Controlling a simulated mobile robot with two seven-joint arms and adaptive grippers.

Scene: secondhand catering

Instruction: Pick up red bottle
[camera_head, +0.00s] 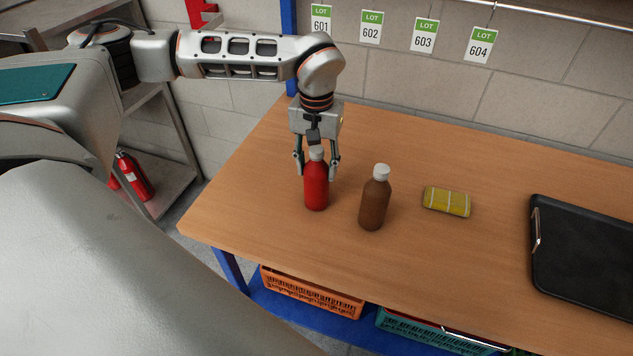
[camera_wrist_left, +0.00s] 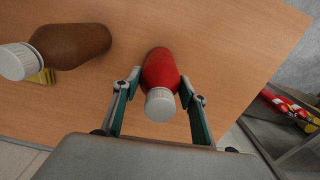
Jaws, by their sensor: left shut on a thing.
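The red bottle (camera_head: 316,190) with a white cap stands upright on the wooden table, left of the brown bottle. My left gripper (camera_head: 317,172) points down over it from above and is shut on the red bottle, one finger on each side below the cap. In the left wrist view the red bottle (camera_wrist_left: 160,70) sits between the two fingers, its cap towards the camera. I cannot make out any gap between its base and the table. My right gripper is not in view.
A brown bottle (camera_head: 374,203) with a white cap stands close to the right of the red one. A yellow wrapped block (camera_head: 446,201) and a black tray (camera_head: 585,260) lie farther right. A wall with lot labels (camera_head: 371,27) stands behind the table. The table's left edge is clear.

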